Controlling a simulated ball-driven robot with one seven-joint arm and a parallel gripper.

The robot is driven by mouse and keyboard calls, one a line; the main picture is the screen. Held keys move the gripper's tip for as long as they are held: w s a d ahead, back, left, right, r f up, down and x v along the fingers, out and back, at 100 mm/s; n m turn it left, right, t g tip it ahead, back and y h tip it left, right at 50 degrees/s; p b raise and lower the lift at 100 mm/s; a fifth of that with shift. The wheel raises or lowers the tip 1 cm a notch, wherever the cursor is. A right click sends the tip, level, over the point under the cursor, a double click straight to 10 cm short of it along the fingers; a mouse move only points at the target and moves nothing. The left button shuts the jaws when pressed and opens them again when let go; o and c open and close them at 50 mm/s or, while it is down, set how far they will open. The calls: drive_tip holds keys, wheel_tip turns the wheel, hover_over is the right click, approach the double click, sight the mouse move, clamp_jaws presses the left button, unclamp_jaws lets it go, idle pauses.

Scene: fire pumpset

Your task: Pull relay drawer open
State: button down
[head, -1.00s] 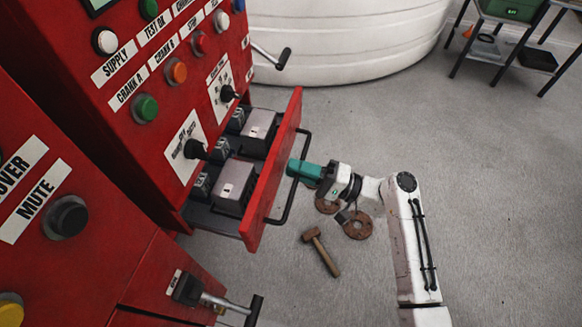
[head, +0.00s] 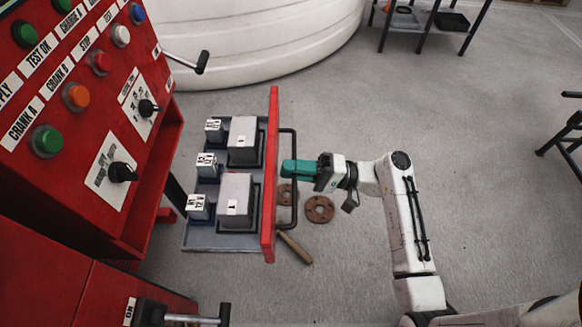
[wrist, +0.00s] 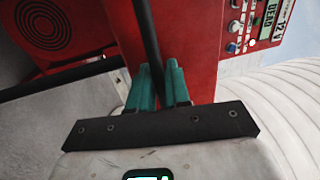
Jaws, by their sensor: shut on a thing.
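The relay drawer (head: 270,180) stands far out of the red cabinet (head: 150,180). Its tray holds several relays, among them two large grey ones (head: 236,195) and smaller labelled ones (head: 199,207). A black bar handle (head: 292,190) runs along the drawer's red front. My gripper (head: 287,168), with teal fingers, is shut on this handle near its middle. In the wrist view, the dark handle bar (wrist: 149,45) passes between the teal fingers (wrist: 160,85), and the drawer's red front lies behind. The fingertips' exact contact is partly hidden.
A wooden-handled hammer (head: 295,248) and brown flanges (head: 319,209) lie on the floor by the drawer. A white tank (head: 260,45) stands behind. A crank handle (head: 203,62) juts from the cabinet, and another black handle (head: 222,315) lies low in front.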

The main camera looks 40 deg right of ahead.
drive_tip(key=shift+f, duration=0.1)
drive_tip(key=c, duration=1.3)
unclamp_jaws()
drive_tip(key=shift+c, duration=0.2)
drive_tip(key=b+v, duration=0.1)
drive_tip(key=v, duration=0.9)
drive_tip(key=shift+s+d+b, duration=0.2)
drive_tip(key=shift+b, duration=0.15)
drive_tip(key=shift+f, duration=0.15)
